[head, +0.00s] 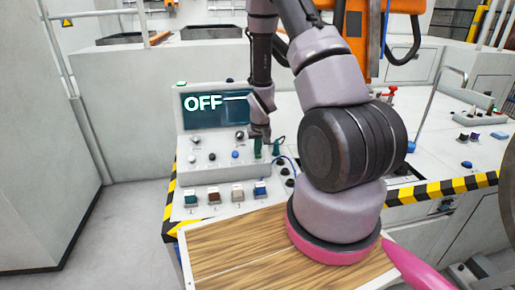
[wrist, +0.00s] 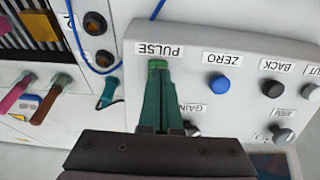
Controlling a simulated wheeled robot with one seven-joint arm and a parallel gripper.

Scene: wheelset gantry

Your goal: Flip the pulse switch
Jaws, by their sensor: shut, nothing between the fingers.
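The control panel (head: 181,140) stands at the table's far end, and its screen (head: 208,118) reads OFF. In the wrist view, the PULSE label (wrist: 158,50) appears upside down on the panel's pale face. My gripper (wrist: 159,75) is shut, with its green fingers together just below that label in the picture. In the head view, my gripper (head: 257,150) reaches down at the panel's right side. A brighter green patch shows at the fingertips; I cannot tell whether it is the pulse switch or part of the fingers. The fingers cover the spot where the switch sits, and contact is unclear.
Beside the fingers are a blue ZERO button (wrist: 219,84), a black BACK knob (wrist: 273,88) and a GAIN knob (wrist: 192,129), partly hidden. A green plug (wrist: 108,94) with a blue cable stands left of them. A wooden board (head: 240,250) lies in front.

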